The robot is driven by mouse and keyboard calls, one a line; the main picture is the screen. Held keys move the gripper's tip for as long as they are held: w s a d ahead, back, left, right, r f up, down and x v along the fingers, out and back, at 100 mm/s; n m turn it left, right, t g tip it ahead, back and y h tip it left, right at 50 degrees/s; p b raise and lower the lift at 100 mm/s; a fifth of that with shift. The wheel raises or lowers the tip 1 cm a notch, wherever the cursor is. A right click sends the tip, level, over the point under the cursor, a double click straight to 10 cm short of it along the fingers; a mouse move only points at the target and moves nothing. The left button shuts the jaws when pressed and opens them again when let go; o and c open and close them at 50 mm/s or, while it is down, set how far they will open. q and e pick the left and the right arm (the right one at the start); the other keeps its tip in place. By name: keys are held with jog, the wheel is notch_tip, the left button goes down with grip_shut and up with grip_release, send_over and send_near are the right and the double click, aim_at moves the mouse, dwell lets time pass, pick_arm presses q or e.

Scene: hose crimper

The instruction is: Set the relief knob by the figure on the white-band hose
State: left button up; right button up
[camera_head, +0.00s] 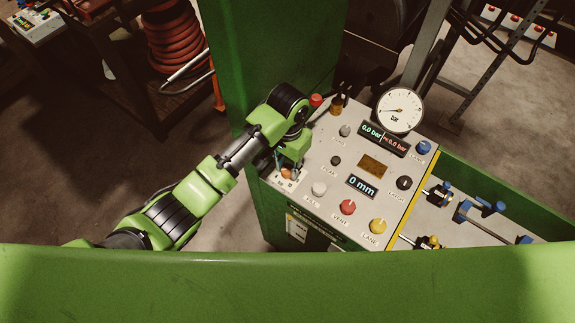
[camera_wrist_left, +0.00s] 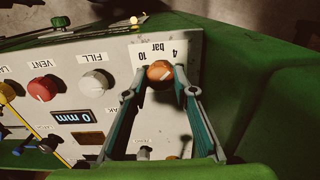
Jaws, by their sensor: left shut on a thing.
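The relief knob seems to be the small orange knob (camera_head: 287,173) at the near left corner of the sloping control panel (camera_head: 335,165). In the left wrist view the orange knob (camera_wrist_left: 159,71) sits by a white scale plate marked "4", "bar" and "10" (camera_wrist_left: 158,50), which appears upside down. My left gripper (camera_wrist_left: 160,76) is shut on the orange knob, a finger on each side. In the head view my left gripper (camera_head: 288,165) comes over the panel's left edge. I cannot make out the knob's exact setting. No white-band hose is clearly seen. My right gripper is out of view.
The panel carries a white FILL knob (camera_head: 319,188), red VENT knob (camera_head: 347,207), yellow LANE knob (camera_head: 378,226), a round gauge (camera_head: 400,110), a "0.0 bar" display (camera_head: 384,139) and a "0 mm" display (camera_head: 361,186). A green column (camera_head: 270,60) stands behind my left arm.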

aim_at(288, 168)
pick_arm(q)
jog(key=o, duration=1.1)
jog(key=shift+w, duration=0.1)
jog(key=shift+r, duration=5.95)
